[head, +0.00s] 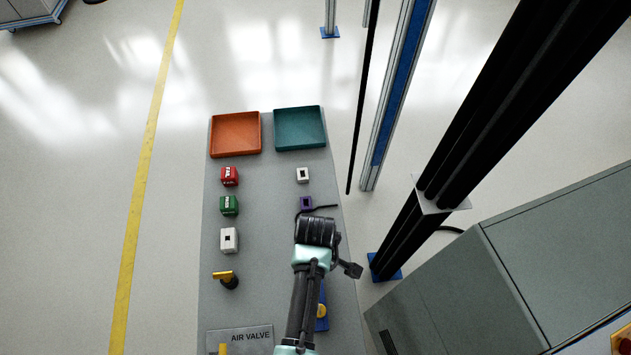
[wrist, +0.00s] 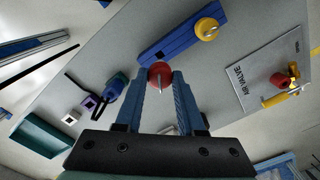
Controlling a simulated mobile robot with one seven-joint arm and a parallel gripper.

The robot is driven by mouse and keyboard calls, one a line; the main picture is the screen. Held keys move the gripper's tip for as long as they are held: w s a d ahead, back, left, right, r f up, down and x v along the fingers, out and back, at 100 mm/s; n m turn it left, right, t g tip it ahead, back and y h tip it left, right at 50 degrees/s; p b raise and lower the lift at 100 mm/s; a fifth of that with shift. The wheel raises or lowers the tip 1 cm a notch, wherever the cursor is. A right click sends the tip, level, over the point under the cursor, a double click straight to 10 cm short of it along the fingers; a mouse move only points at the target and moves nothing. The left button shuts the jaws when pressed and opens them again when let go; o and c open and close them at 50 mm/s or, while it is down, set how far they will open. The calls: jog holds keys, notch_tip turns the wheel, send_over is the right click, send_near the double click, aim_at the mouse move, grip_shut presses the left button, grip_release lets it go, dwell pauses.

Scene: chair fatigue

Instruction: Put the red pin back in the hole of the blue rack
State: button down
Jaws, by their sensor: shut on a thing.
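The red pin (wrist: 160,73) has a round red head and a thin metallic shaft. In the wrist view my gripper (wrist: 160,84) is shut on it. The blue rack (wrist: 172,45) lies just beyond the fingertips, with a yellow pin (wrist: 206,29) standing near its far right end. In the head view the rack (head: 323,291) is partly hidden by my arm, and the red pin and fingertips are hidden.
Black posts stand to the right. The table's middle is bare.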

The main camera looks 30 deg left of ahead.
jog(key=shift+f+b, duration=0.45)
jog(key=shift+f, duration=0.45)
jog(key=shift+p, duration=0.55)
dwell(1.0)
jog(key=shift+f+b, duration=1.35)
jog(key=shift+f, duration=0.4)
jog(key=shift+c, duration=2.2)
grip_release()
jog(key=shift+r, duration=0.15)
notch_tip(320, 180, up, 13)
jog(key=shift+f+b, duration=0.1)
jog(key=shift+b, duration=0.3)
